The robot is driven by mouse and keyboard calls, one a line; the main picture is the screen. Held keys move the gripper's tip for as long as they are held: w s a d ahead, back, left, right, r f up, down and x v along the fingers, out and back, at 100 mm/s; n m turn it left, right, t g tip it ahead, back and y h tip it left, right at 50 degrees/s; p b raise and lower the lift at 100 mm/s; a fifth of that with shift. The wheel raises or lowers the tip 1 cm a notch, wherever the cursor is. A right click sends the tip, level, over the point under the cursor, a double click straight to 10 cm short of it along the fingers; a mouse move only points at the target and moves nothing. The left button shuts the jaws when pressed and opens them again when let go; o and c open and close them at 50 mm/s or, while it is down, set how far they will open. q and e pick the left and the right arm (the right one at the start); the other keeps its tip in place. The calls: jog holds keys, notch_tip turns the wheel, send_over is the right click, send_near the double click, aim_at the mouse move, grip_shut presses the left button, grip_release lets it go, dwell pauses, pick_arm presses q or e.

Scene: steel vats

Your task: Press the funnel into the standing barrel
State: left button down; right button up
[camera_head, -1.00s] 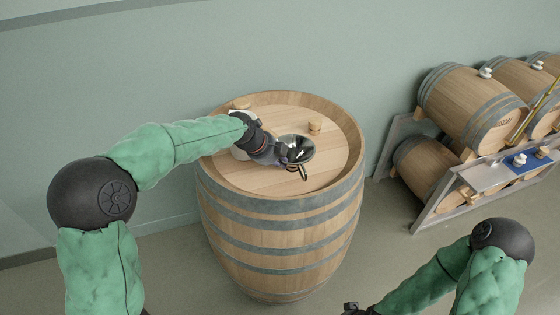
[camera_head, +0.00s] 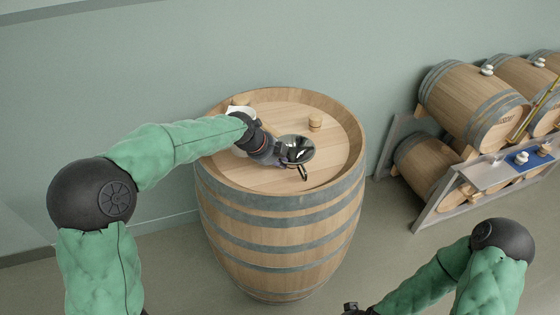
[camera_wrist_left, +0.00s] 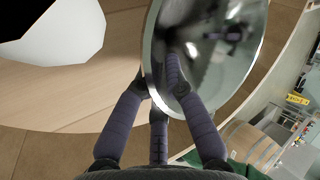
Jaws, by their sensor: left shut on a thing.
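The standing barrel (camera_head: 282,225) is wooden with grey hoops, and its flat head lies inside a raised rim. The shiny steel funnel (camera_head: 299,147) is over the barrel head, its wide mouth facing up. In the left wrist view the funnel (camera_wrist_left: 215,50) fills the upper middle. My left gripper (camera_head: 284,155) is at the funnel's near-left side, shut on it; its fingers (camera_wrist_left: 165,95) touch the rim. The funnel's spout and the barrel's hole are hidden, so I cannot tell how deep it sits. My right gripper (camera_head: 352,309) is low at the bottom edge, away from the barrel.
A white object (camera_head: 240,115) lies behind my left wrist. A rack (camera_head: 440,205) with several barrels stands at right. Floor between is clear.

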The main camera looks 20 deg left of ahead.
pick_arm(q)
jog(key=shift+s+f+b, duration=0.15)
jog(key=shift+f+b, duration=0.25)
jog(key=shift+f, duration=0.1)
jog(key=c, duration=1.2)
grip_release()
jog(key=shift+d+f, duration=0.1)
jog(key=shift+c, duration=0.2)
jog(key=shift+s+f, duration=0.1)
jog(key=shift+s, duration=0.1)
jog(key=w+v, duration=0.1)
jog(key=v, duration=1.1)
jog(key=shift+s+r, duration=0.25)
jog(key=shift+r, duration=0.3)
